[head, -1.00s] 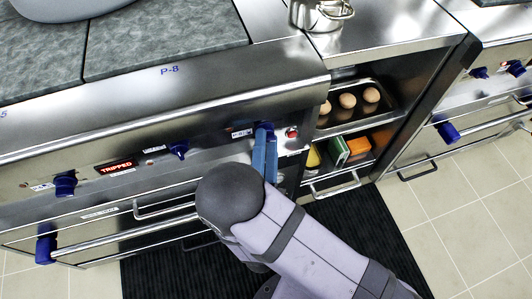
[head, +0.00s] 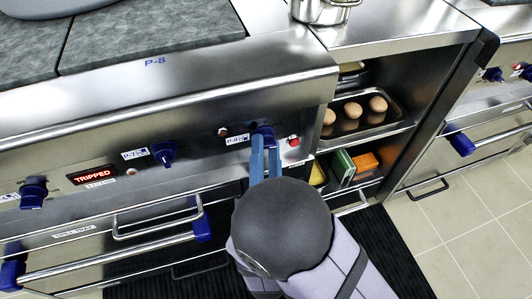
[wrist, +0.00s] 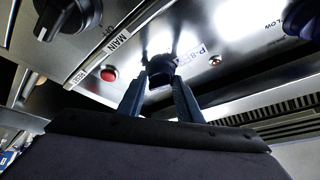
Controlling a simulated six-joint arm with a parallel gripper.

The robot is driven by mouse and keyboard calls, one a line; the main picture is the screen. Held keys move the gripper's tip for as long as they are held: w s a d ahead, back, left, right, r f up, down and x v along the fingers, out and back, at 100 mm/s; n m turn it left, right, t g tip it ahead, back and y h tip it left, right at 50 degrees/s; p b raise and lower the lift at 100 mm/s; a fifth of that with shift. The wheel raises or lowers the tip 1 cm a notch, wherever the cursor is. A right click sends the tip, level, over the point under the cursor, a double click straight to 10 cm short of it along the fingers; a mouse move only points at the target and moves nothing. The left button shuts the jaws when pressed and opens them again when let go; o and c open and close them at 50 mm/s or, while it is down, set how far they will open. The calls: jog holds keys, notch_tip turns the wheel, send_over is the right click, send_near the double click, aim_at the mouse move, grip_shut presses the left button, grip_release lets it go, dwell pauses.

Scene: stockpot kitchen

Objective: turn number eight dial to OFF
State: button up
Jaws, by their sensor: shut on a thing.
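The number eight dial (head: 263,132) is a dark blue knob on the steel front panel, just right of its P-8 label (head: 237,140). In the wrist view the dial (wrist: 160,66) shows dark between the fingertips. My gripper (head: 265,148) reaches up to it from below, its two blue fingers shut on the dial's sides. The wrist view shows the same gripper (wrist: 161,82) with a fingertip on each side of the knob. The fingers hide part of the dial, and I cannot read its pointer setting.
A red button (head: 293,141) sits close right of the dial. The P-7 dial (head: 164,152) and a lit TRIPPED display (head: 93,174) are to the left. Oven handles (head: 160,222) stick out below. An open shelf with a tray of eggs (head: 352,118) stands at the right.

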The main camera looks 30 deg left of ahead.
jog(key=o, duration=1)
jog(key=m+p, duration=0.1)
jog(key=p, duration=0.4)
jog(key=shift+r+h+p, duration=0.35)
jog(key=shift+h+p, duration=0.05)
jog(key=m+h+p, duration=0.1)
jog(key=m+p, duration=0.1)
jog(key=p, duration=0.7)
jog(key=shift+s+m, duration=0.1)
jog(key=shift+m, duration=0.3)
jog(key=m+h+p, duration=0.1)
jog(key=p, duration=0.3)
jog(key=shift+a+r+m, duration=0.1)
jog(key=shift+r+m, duration=0.05)
jog(key=shift+m, duration=0.15)
